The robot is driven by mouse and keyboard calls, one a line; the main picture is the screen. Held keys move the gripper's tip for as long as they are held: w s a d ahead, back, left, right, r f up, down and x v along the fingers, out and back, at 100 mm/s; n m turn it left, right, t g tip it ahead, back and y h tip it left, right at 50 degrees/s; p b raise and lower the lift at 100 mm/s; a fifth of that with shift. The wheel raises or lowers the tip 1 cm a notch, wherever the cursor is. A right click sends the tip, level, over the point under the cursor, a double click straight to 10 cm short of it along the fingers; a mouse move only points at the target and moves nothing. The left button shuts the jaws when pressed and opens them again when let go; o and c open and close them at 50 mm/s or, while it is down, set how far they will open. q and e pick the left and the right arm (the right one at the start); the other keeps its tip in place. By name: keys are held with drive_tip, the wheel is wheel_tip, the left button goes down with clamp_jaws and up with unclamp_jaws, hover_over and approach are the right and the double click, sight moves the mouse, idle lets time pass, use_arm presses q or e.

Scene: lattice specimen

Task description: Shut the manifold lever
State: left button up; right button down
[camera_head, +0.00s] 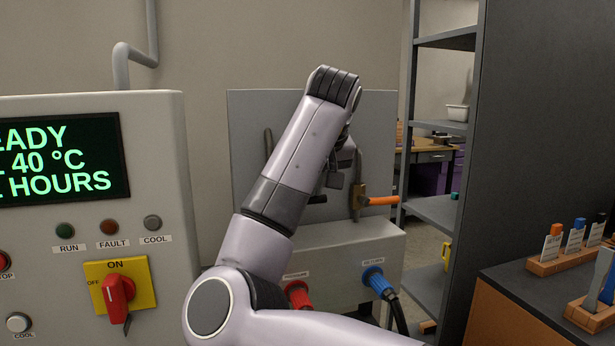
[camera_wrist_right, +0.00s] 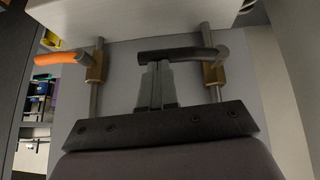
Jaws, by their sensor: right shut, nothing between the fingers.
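The manifold has two levers on vertical pipes in front of a grey back panel. The orange lever (camera_head: 383,200) sticks out sideways from a brass valve (camera_head: 358,196); it also shows in the wrist view (camera_wrist_right: 62,58). The black lever (camera_wrist_right: 180,54) also lies crosswise to its pipe, at the brass valve (camera_wrist_right: 214,72). In the head view my right arm hides most of it; a dark end (camera_head: 318,199) shows. My right gripper (camera_wrist_right: 157,68) is shut and empty, its fingertips at the black lever's free half; I cannot tell whether they touch. My left gripper is out of view.
A control cabinet (camera_head: 165,150) with a red rotary switch (camera_head: 117,290) stands at the left. Red (camera_head: 298,294) and blue (camera_head: 376,281) hose couplings sit below the pipes. A grey shelf unit (camera_head: 480,130) and a dark bench (camera_head: 530,285) stand at the right.

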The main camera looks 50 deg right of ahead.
drive_tip(key=shift+s+f, duration=0.1)
drive_tip(key=shift+f, duration=0.4)
drive_tip(key=r, duration=0.1)
drive_tip(key=r+p, duration=0.1)
drive_tip(key=r, duration=0.3)
drive_tip(key=shift+w+d+r+p, duration=0.15)
drive_tip(key=shift+w+d+p, duration=0.1)
drive_tip(key=shift+w+p, duration=0.1)
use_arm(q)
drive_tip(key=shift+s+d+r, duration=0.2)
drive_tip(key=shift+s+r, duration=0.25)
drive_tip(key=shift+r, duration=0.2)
use_arm(e)
drive_tip(key=v, duration=0.9)
drive_tip(key=shift+s+r, duration=0.25)
drive_tip(key=shift+d+f, duration=0.1)
